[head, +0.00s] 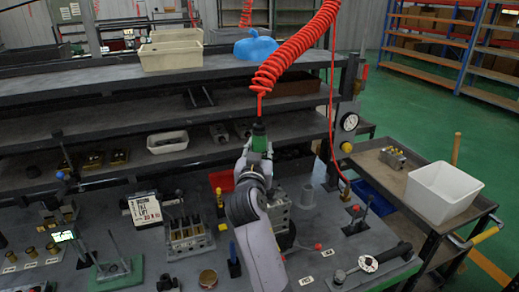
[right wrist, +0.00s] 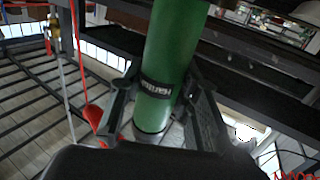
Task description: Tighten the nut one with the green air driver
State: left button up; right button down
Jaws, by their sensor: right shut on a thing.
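The green air driver (head: 260,143) hangs upright from a red coiled hose in the middle of the head view. My right gripper (head: 257,158) is shut around its body. In the right wrist view the driver (right wrist: 172,60) is a green cylinder with a dark label band, between the two fingers (right wrist: 155,105). A grey valve block (head: 279,212) stands on the bench, partly hidden behind my right arm. Another block with brass parts (head: 187,236) stands to the left. I cannot tell which nut is nut one. My left gripper is not in view.
The red coiled hose (head: 295,50) runs up from the driver. Dark shelves (head: 100,122) cross behind the bench. A white bin (head: 442,192) sits on a cart at the right.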

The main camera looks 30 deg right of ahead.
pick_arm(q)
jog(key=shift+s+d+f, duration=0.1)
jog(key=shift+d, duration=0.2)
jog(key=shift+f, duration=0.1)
pick_arm(e)
jog(key=shift+a, duration=0.1)
pick_arm(q)
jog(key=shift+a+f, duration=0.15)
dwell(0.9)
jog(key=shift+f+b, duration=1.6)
jog(key=shift+b, duration=0.25)
pick_arm(e)
jog(key=shift+f, duration=1.6)
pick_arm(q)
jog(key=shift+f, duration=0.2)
pick_arm(e)
jog(key=shift+s+f, duration=0.1)
jog(key=shift+f, duration=0.35)
pick_arm(q)
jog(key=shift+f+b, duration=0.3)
jog(key=shift+b, duration=0.15)
pick_arm(e)
jog(key=shift+f, duration=0.1)
dwell(0.7)
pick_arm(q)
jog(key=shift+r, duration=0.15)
pick_arm(e)
jog(key=shift+r, duration=0.2)
dwell(0.4)
